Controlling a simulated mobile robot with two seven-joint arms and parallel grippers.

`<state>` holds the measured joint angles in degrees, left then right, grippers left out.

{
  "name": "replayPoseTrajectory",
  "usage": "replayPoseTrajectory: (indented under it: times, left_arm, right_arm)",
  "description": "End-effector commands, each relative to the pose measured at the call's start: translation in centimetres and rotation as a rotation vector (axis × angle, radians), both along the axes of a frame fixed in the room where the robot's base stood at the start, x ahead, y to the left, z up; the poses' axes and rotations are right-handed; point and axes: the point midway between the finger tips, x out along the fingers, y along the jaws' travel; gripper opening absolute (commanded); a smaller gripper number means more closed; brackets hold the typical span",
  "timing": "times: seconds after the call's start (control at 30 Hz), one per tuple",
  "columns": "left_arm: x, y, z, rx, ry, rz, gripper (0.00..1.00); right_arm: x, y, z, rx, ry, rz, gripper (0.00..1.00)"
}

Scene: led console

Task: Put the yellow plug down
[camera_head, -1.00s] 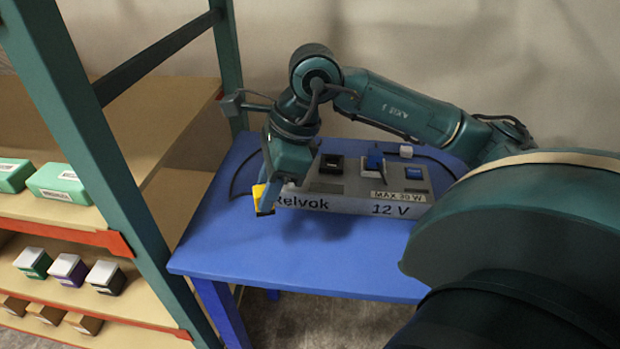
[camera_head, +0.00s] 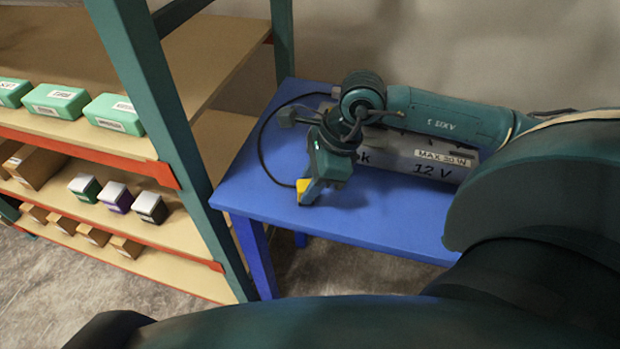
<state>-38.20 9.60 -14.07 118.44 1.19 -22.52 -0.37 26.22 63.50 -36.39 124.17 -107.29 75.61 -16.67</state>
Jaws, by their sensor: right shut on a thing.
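The yellow plug (camera_head: 303,187) is at the fingertips of my right gripper (camera_head: 309,191), low over the front left part of the blue table (camera_head: 370,231). The gripper is shut on it and hides most of it. I cannot tell whether the plug touches the table top. The grey console (camera_head: 425,160) stands on the table behind and to the right of the gripper. My right arm hides its top and much of its left side. My left gripper is not in view.
A shelf rack with a green post (camera_head: 170,125) stands just left of the table. It holds green boxes (camera_head: 118,113), small white-topped boxes (camera_head: 150,207) and brown boxes (camera_head: 92,235). A dark cable (camera_head: 263,150) curves over the table's left side. Blue table surface is clear in front of the console.

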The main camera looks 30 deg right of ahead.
Motion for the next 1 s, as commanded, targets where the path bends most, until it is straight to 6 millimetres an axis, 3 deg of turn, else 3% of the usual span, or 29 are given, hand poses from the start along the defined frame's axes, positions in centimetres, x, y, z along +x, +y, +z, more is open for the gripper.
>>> replayPoseTrajectory:
  times: [0.27, 0.3, 0.57, 0.83, 1.0]
  left_arm:
    - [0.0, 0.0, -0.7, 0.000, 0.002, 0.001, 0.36]
    - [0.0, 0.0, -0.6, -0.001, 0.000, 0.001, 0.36]
    - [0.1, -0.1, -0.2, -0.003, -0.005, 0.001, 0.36]
    - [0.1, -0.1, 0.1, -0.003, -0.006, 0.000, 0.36]
    - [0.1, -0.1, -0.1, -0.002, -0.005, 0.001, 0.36]
  right_arm:
    - [0.0, 0.0, -0.4, 0.000, -0.001, 0.000, 0.04]
    - [0.0, 0.0, -0.4, 0.000, -0.001, 0.000, 0.28]
    - [0.0, 0.0, -0.2, 0.000, -0.001, 0.000, 0.48]
    - [0.0, 0.0, 0.0, 0.000, -0.001, 0.000, 0.48]
    - [-0.1, -0.6, 1.4, -0.004, -0.005, -0.001, 0.48]
